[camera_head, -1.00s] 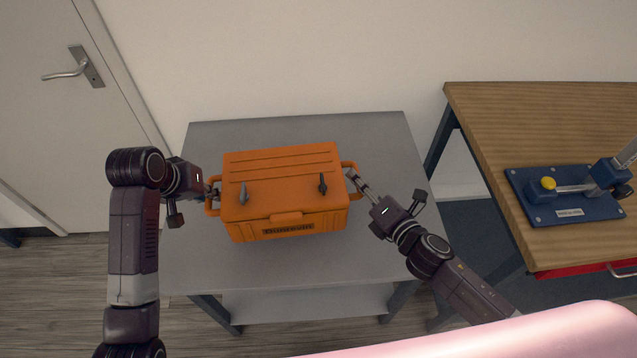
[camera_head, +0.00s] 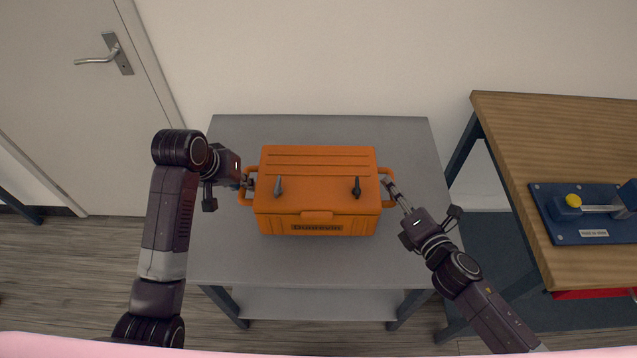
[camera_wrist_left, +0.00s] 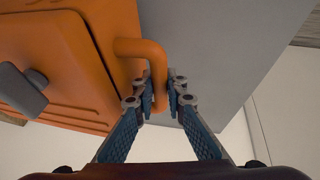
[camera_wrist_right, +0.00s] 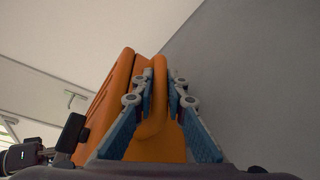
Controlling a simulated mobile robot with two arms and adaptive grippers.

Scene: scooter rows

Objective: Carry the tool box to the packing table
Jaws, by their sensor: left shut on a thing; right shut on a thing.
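The orange tool box (camera_head: 318,190) is in the middle of the head view, over the grey table (camera_head: 330,262), with its lid shut and two latches on top. I cannot tell whether it rests on the table or hangs just above it. My left gripper (camera_head: 248,184) is shut on its left side handle, which shows between the fingers in the left wrist view (camera_wrist_left: 158,75). My right gripper (camera_head: 391,186) is shut on the right side handle, seen between the fingers in the right wrist view (camera_wrist_right: 158,100).
A wooden-topped table (camera_head: 570,125) stands to the right with a blue fixture (camera_head: 585,215) on it; a gap separates it from the grey table. A door (camera_head: 60,110) is at the left and a plain wall behind.

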